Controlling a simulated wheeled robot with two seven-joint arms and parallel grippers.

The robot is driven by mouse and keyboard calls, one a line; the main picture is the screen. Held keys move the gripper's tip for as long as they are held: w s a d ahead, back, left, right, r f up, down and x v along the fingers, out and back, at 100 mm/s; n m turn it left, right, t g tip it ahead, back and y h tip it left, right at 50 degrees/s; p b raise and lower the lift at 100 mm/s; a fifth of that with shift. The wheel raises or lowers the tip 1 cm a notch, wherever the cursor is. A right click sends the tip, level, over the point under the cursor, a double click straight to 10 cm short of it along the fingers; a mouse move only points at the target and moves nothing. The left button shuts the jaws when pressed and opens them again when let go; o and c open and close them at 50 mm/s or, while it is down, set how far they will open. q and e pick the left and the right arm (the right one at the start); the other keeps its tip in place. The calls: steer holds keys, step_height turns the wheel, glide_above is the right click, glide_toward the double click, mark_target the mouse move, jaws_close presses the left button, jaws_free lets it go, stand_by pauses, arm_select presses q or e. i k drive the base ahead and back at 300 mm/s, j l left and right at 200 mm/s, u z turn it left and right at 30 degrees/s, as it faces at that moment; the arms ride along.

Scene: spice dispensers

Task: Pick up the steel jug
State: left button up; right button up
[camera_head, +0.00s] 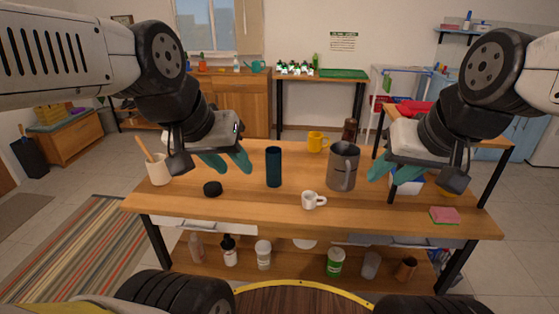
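The steel jug (341,168) is a grey pitcher standing upright on the wooden table (235,208), right of centre, with its handle facing the front. My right gripper (379,169) has teal fingers and hangs just right of the jug, with a small gap between them in the picture. My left gripper (229,163) also has teal fingers. It hangs over the left part of the table, left of a dark blue cylinder. Its fingers look spread apart with nothing between them. The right gripper's fingers overlap in view, so their spacing is unclear.
The dark blue cylinder (274,167) stands left of the jug. A white mug (313,200) is in front, a yellow mug (317,142) behind. A black lid (212,188), a utensil holder (158,169) and a pink-green sponge (444,215) are also on the table. The front middle is clear.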

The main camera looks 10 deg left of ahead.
mark_target(343, 170)
steer(key=i+j+z, duration=0.35)
steer(key=j, duration=0.2)
steer(key=i+j+z, duration=0.15)
steer(key=j, duration=0.15)
steer(key=i+j+z, duration=0.15)
steer(key=j, duration=0.2)
